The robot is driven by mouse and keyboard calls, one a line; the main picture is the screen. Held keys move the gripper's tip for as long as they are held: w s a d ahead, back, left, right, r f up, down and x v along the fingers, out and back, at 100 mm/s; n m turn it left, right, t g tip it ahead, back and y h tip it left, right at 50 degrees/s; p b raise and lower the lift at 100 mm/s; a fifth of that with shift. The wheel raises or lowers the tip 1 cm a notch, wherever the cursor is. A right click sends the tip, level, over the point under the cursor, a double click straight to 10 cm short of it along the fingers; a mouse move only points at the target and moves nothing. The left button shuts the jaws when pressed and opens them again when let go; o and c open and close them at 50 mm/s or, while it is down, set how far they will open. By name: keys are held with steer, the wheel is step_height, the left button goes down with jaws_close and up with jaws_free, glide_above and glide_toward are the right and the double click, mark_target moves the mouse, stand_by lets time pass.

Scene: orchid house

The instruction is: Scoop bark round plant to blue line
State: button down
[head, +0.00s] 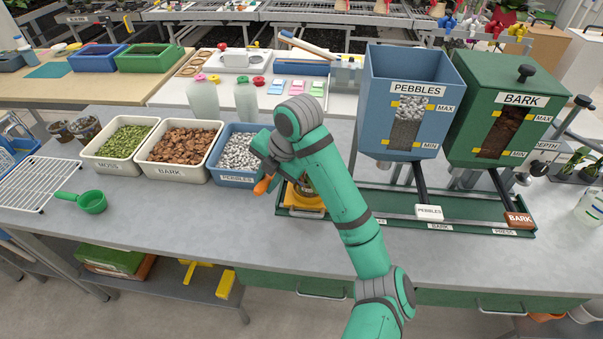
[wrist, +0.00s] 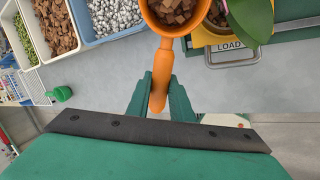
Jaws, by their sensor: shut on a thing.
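My gripper (wrist: 160,95) is shut on the handle of an orange scoop (wrist: 158,62). The scoop's bowl holds brown bark chunks (wrist: 175,10) and sits close beside the plant, at the top of the wrist view. The plant shows a green leaf (wrist: 250,18) over a yellow carriage (wrist: 203,40) by the LOAD label. In the head view my arm covers most of the plant, and only part of the yellow carriage (head: 305,200) and the orange handle (head: 262,186) show. The bark tub (head: 187,177) is left of the pebble tub. I cannot see the blue line.
The moss tub (head: 97,163) and pebble tub (head: 236,178) flank the bark tub. A green scoop (head: 92,202) lies at the left by a white rack (head: 38,185). PEBBLES (head: 412,75) and BARK (head: 510,100) hoppers stand over the green track.

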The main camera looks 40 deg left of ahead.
steer(key=shift+w+r+h, duration=0.1)
steer(key=shift+r+h, duration=0.1)
steer(key=shift+h, duration=0.4)
steer(key=shift+r+t+h, duration=0.2)
steer(key=shift+t+h, duration=0.1)
steer(key=shift+h, duration=0.8)
steer(key=shift+r, duration=0.1)
steer(key=shift+r, duration=1.4)
